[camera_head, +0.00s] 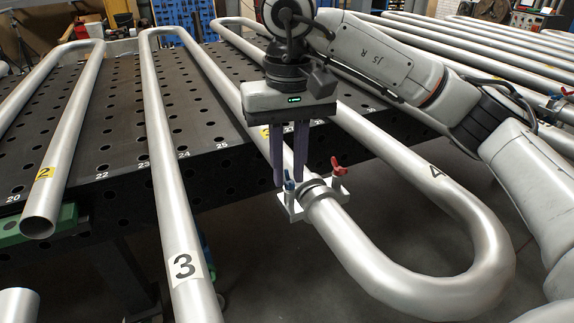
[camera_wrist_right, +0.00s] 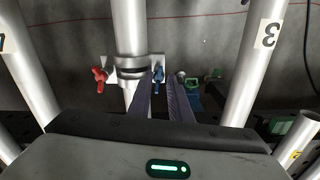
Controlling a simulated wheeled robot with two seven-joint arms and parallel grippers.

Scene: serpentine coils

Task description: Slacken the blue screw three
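A blue wing-type screw (camera_head: 289,181) stands on the left side of a white clamp bracket (camera_head: 291,208) around a steel pipe. A red screw (camera_head: 337,167) stands on its other side. In the right wrist view the blue screw (camera_wrist_right: 159,76) and the red screw (camera_wrist_right: 100,79) flank the pipe. My right gripper (camera_head: 290,184) points down with two purple fingers apart, its tips beside the blue screw. In the wrist view the fingers reach close to the blue screw; contact cannot be told. No number shows on the screw. My left gripper is not in view.
The clamped pipe bends into a U marked 4 (camera_head: 436,172). A parallel pipe marked 3 (camera_head: 184,266) runs at left. A black perforated table (camera_head: 120,120) lies behind. Another clamp with a blue screw (camera_head: 566,91) is at far right.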

